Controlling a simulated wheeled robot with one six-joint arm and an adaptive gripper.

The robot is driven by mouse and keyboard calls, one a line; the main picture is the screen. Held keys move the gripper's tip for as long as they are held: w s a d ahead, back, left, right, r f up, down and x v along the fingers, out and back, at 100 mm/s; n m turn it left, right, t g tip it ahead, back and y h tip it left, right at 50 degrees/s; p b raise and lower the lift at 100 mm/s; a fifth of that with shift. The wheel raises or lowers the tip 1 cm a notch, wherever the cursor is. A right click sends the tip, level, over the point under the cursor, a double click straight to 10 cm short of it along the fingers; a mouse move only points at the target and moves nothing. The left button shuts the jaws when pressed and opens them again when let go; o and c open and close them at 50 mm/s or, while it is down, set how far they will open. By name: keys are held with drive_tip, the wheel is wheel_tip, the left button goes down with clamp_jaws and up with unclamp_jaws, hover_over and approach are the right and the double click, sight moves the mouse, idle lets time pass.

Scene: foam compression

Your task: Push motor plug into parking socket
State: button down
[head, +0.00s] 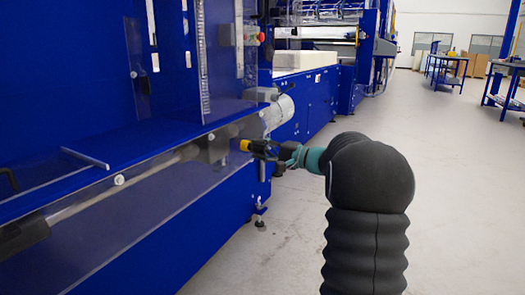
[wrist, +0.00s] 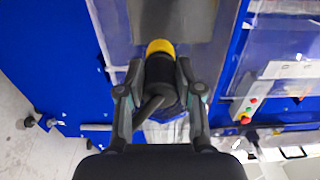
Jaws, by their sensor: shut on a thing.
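The motor plug is a black connector with a yellow ring at its front end; it shows in the wrist view (wrist: 161,72) and small in the head view (head: 246,145). My gripper (wrist: 159,82) is shut on the plug's black body, one finger on each side. In the head view my gripper (head: 284,152) reaches left towards the blue machine, with the yellow end pointing at the machine. A dark cable curves back from the plug between the fingers. I cannot make out the parking socket in either view. Whether the yellow end touches anything cannot be told.
A pale cylindrical motor (head: 279,113) sits just above and behind the plug. Clear guard panels (head: 160,165) and a blue ledge (head: 130,150) run along the machine at left. The floor (head: 450,200) at right is clear.

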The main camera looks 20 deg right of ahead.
sight(266, 150)
drive_tip(key=shift+w+a, duration=0.3)
drive_tip(key=c, duration=0.7)
unclamp_jaws()
drive_tip(key=shift+s+d, duration=0.1)
drive_tip(key=shift+b+v, duration=0.4)
drive_tip(key=shift+v, duration=2.45)
drive_tip(key=v, duration=1.2)
